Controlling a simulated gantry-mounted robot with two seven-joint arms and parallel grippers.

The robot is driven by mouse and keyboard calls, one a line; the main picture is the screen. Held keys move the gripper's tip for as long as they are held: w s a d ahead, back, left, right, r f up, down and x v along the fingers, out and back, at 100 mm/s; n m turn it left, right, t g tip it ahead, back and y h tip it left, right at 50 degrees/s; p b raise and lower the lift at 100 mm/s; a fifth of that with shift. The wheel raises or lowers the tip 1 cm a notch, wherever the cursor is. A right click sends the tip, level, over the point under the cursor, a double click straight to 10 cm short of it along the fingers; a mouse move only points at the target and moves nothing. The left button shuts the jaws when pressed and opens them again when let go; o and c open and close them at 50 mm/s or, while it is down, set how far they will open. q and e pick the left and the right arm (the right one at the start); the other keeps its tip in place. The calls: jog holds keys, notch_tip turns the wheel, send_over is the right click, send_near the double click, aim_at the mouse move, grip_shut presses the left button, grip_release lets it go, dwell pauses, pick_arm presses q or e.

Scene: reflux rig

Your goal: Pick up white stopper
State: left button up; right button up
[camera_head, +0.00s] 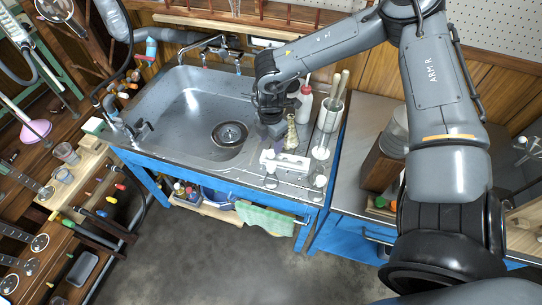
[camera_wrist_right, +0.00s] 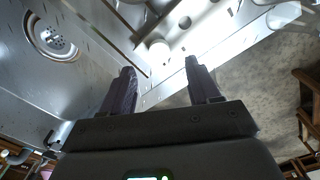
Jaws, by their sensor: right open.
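My right gripper (camera_head: 277,132) hangs over the right part of the sink and the counter edge, its jaws open and empty. In the right wrist view its two dark fingers (camera_wrist_right: 160,68) stand apart. A round white top (camera_wrist_right: 159,50), which looks like a white stopper, shows below and just beyond the gap between the fingertips. In the head view, small white-topped pieces of glassware (camera_head: 270,178) stand on the counter by a white rack (camera_head: 292,163). I cannot tell for certain which of them carries the stopper. My left gripper is not in view.
The steel sink (camera_head: 190,105) with its drain (camera_head: 230,133) lies left of the gripper. A white container with brushes (camera_head: 331,115) and a wash bottle (camera_head: 304,103) stand close on the right. A green towel (camera_head: 265,219) hangs on the blue front.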

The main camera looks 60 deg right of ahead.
aim_at(271, 152)
jog(key=shift+w+d+f, duration=0.15)
jog(key=shift+f, duration=0.25)
jog(key=f+b, duration=0.1)
jog(key=f, duration=0.3)
jog(key=shift+s, duration=0.2)
jog(key=shift+f, duration=0.35)
jog(key=c, duration=1.1)
jog(key=shift+r, duration=0.15)
